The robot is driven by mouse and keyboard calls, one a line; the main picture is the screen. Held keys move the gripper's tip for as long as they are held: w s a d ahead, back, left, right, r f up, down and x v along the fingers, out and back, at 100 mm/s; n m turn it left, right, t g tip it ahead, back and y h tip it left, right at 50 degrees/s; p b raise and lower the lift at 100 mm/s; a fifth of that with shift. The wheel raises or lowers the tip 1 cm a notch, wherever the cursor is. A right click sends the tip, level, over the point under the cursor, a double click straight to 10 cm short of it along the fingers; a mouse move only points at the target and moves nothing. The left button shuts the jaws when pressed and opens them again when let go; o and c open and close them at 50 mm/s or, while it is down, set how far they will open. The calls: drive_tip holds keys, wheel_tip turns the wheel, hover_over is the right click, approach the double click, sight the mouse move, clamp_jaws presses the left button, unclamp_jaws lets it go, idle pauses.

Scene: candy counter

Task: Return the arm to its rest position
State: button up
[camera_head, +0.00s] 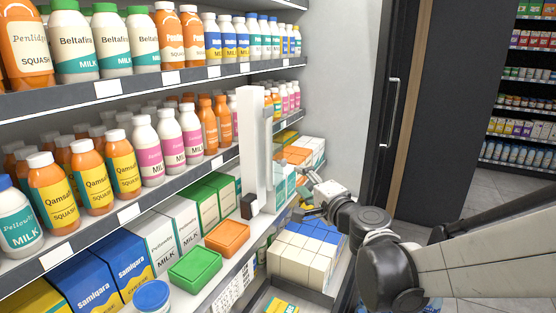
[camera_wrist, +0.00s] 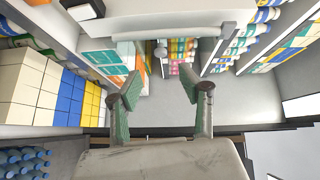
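My arm enters the head view from the right and is bent toward the shelves. My gripper (camera_head: 312,200) is beside the shelf edge, above the stacked cartons. In the wrist view its two green-padded fingers (camera_wrist: 160,92) are spread apart with nothing between them. In the head view the fingers are small and partly hidden by the wrist.
Shelves (camera_head: 118,88) of bottles and cartons fill the left. A white upright piece (camera_head: 252,145) stands at the shelf edge close to my gripper. White and blue cartons (camera_head: 305,255) are stacked below it. A dark door (camera_head: 388,120) stands behind; floor (camera_head: 500,195) shows at right.

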drive_tip(key=s+d+f+n+g+h, duration=0.2)
drive_tip(key=s+d+f+n+g, duration=0.1)
drive_tip(key=s, duration=0.6)
drive_tip(key=s+d+f+n+g+h, duration=0.2)
drive_tip(key=s+n, duration=0.3)
drive_tip(key=s, duration=0.5)
drive_tip(key=s+d+f+n+g+h, duration=0.2)
drive_tip(key=s+d+f+n+g, duration=0.2)
drive_tip(key=s, duration=0.5)
drive_tip(key=shift+s+d+h, duration=0.35)
drive_tip(key=shift+d+h, duration=0.05)
drive_tip(key=shift+d, duration=0.15)
